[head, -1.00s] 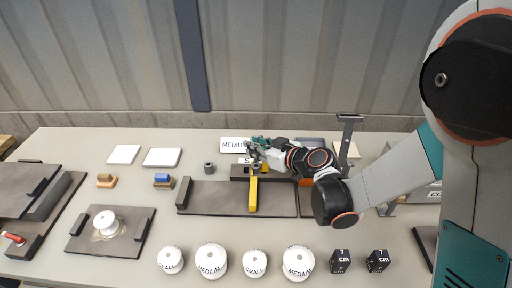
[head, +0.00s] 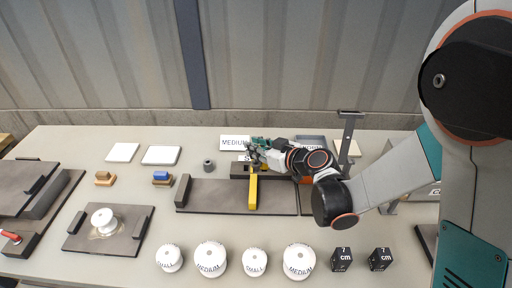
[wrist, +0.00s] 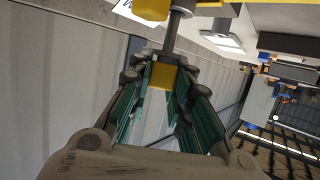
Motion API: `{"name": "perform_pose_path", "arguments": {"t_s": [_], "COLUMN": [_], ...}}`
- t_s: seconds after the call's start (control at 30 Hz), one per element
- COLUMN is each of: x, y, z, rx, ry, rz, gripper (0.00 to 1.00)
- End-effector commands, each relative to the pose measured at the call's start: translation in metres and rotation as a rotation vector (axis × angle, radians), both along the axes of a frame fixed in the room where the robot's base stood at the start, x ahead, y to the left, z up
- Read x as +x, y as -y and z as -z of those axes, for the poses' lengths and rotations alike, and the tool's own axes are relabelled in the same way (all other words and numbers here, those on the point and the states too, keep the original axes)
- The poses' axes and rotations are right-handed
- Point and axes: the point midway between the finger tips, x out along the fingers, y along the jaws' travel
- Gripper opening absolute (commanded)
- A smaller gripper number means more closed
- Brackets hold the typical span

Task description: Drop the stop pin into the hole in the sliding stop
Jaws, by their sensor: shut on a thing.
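The sliding stop is a yellow bar (head: 253,192) lying across the dark fixture plate (head: 222,193) in the head view. A yellow part, probably the same stop, shows at the top edge of the wrist view (wrist: 150,8). My gripper (head: 254,157) is at the bar's far end. In the wrist view its teal fingers (wrist: 161,78) are shut on the yellow head of the stop pin (wrist: 162,75). The pin's grey shaft (wrist: 177,30) runs from the fingers toward the yellow part. I cannot tell whether its tip is in the hole, which is hidden.
White insulators (head: 211,258) and black cubes (head: 341,259) stand along the front edge. A grey ring (head: 209,165) and white pads (head: 161,156) are left of my gripper. A tall grey post (head: 348,135) stands right of it. Another plate with an insulator (head: 104,220) is at left.

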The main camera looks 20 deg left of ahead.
Motion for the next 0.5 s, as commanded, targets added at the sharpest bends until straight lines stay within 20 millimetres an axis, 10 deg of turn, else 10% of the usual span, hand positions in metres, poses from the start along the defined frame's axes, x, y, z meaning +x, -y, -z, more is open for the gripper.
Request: {"name": "perform_pose_path", "arguments": {"t_s": [0.5], "x": [0.0], "y": [0.0], "z": [0.013], "rx": [0.0], "ry": [0.0], "rz": [0.0], "gripper": [0.0]}}
